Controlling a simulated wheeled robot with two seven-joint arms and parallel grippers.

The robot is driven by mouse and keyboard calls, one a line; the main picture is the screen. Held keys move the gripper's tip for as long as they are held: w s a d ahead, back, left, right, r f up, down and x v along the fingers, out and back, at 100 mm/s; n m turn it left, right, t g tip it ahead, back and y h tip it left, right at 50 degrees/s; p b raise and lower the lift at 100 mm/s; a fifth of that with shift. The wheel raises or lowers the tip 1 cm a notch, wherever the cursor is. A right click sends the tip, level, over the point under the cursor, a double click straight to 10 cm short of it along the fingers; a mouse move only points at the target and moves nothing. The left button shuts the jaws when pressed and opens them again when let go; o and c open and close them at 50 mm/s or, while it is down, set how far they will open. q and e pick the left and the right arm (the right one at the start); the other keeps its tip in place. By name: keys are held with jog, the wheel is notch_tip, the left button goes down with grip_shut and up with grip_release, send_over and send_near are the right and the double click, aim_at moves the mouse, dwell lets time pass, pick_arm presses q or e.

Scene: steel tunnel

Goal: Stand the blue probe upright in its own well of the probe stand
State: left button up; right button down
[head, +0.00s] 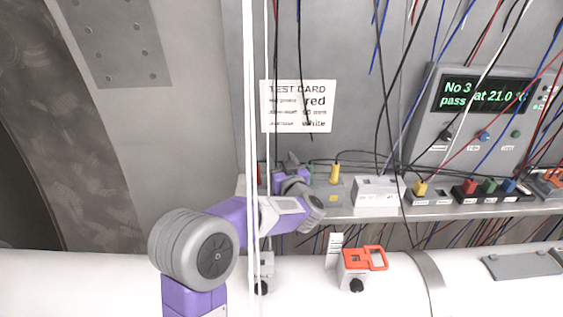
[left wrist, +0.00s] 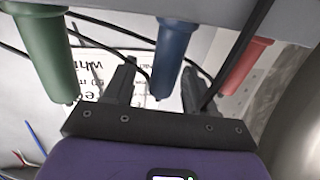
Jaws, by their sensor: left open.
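A blue probe (left wrist: 172,45) shows in the left wrist view between the two fingers of my left gripper (left wrist: 158,82). The fingers are apart, one on each side of it, and do not clearly touch it. A green probe (left wrist: 42,45) and a red probe (left wrist: 247,65) are on either side. The wrist view is upside down, judging by the card's text. In the head view my left gripper (head: 292,162) is at the left end of the shelf, largely hidden behind its own wrist, and the blue probe is hidden there. I cannot tell which block is the probe stand.
The shelf (head: 380,212) carries a yellow probe (head: 335,173), a white box (head: 377,192) and small coloured plugs (head: 470,187). Dark cables hang in front of it and cross the wrist view. A test card (head: 296,106) and a meter (head: 470,115) are behind. White vertical lines pass before my arm.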

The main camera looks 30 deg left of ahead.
pick_arm(q)
jog(key=v, duration=0.7)
jog(key=shift+s+d+b, duration=0.2)
jog(key=shift+d+b, duration=0.05)
jog(key=shift+b, duration=0.1)
